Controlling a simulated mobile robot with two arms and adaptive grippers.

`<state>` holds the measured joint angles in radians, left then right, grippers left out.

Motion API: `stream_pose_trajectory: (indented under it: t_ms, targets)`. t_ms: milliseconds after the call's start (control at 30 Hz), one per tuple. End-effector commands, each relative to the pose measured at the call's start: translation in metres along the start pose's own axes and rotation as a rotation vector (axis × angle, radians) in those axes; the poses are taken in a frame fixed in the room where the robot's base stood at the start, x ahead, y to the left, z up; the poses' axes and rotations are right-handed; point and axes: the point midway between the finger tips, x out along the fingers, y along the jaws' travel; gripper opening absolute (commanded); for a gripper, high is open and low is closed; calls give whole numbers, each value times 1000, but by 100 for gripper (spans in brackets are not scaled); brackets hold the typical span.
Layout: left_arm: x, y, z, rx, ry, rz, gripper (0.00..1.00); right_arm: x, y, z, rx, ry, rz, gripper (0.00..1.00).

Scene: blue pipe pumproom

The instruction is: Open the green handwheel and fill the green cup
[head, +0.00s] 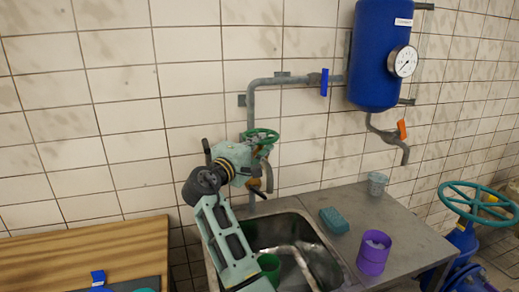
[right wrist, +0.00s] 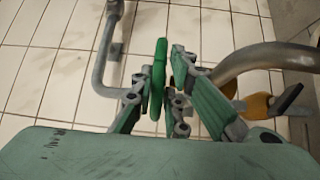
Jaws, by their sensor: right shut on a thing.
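The green handwheel (head: 262,136) sits on the pipe above the sink. My right gripper (head: 258,153) is at the handwheel, seen from behind. In the right wrist view its two fingers (right wrist: 160,92) stand on either side of the wheel's green rim (right wrist: 159,75), shut on it. The green cup (head: 269,266) stands in the sink, partly hidden by my right arm. Whether anything is in the cup cannot be told. My left gripper is not in view.
The steel sink (head: 330,265) has a counter to its right with a teal sponge (head: 334,221), a purple cup (head: 374,253) and a clear glass (head: 377,183). A blue tank (head: 378,55) hangs above. A large teal wheel (head: 480,203) stands right, a wooden table (head: 90,252) left.

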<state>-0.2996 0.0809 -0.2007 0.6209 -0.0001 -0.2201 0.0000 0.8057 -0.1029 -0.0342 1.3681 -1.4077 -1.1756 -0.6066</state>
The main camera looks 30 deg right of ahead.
Motion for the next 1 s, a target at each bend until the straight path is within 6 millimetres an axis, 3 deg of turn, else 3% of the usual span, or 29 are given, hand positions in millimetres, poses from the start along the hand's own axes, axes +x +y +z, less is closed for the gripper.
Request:
stream_pose_trajectory:
  t_ms: [167,200,333,733,1000]
  targets:
    - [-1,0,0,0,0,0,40,0,7,-1,8,6,11,0]
    - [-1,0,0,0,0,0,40,0,7,-1,8,6,11,17]
    - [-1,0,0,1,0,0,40,0,6,-1,7,5,10,28]
    - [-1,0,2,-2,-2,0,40,-6,2,-1,2,6,4,29]
    - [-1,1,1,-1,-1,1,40,-56,2,-2,4,8,2,29]
